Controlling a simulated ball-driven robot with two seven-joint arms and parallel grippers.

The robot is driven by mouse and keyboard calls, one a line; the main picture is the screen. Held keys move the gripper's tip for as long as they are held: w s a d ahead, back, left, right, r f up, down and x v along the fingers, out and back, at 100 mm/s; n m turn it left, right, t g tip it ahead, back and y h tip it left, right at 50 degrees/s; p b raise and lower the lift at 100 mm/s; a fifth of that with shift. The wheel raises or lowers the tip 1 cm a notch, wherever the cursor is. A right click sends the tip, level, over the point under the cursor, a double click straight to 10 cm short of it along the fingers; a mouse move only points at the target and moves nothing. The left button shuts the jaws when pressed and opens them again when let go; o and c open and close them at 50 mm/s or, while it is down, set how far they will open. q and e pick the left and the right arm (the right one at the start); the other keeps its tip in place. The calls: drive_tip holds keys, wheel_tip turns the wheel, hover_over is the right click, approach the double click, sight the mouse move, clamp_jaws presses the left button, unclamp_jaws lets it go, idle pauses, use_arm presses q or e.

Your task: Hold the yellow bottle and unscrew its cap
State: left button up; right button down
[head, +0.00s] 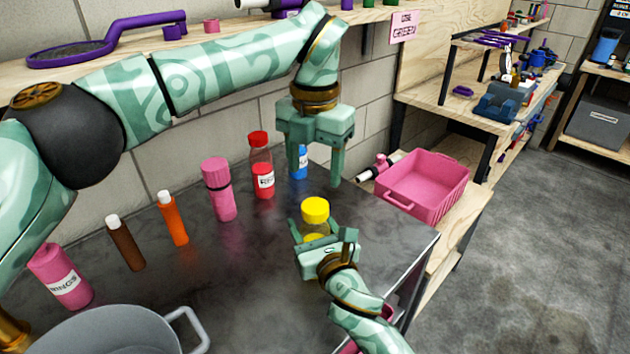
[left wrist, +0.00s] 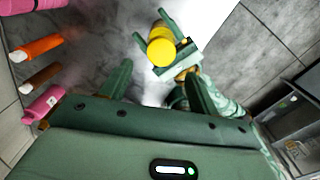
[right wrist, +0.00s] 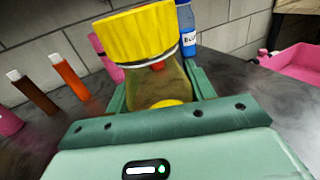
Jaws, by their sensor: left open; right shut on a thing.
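The yellow bottle (head: 314,230) has a see-through body and a ridged yellow cap (head: 315,210). It stands near the right end of the dark metal table. My right gripper (head: 325,240) is shut around the bottle's body, below the cap. The right wrist view shows the cap (right wrist: 137,32) on top of the bottle (right wrist: 160,84) between the fingers. My left gripper (head: 318,165) is open and empty, pointing down above and behind the bottle. In the left wrist view the cap (left wrist: 161,48) lies beyond the open fingers, apart from them. The bottle's lower part is hidden by my right gripper.
A red bottle (head: 262,165), a blue bottle (head: 299,163) and a pink bottle (head: 218,190) stand behind. Orange (head: 172,218) and brown (head: 126,243) bottles stand left. A grey pot (head: 110,335) is at front left. A pink crate (head: 425,180) sits right of the table.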

sight(315, 206)
use_arm(q)
drive_tip(key=m, duration=1.2)
drive_tip(key=shift+m, duration=0.3)
drive_tip(key=m, duration=0.5)
drive_tip(key=shift+m, duration=0.4)
drive_tip(key=m, duration=0.6)
drive_tip(key=shift+f+m, duration=0.1)
drive_tip(key=shift+m, duration=0.2)
drive_tip(key=shift+f, duration=0.15)
wheel_tip(315, 206, down, 8)
drive_tip(key=shift+r, duration=0.2)
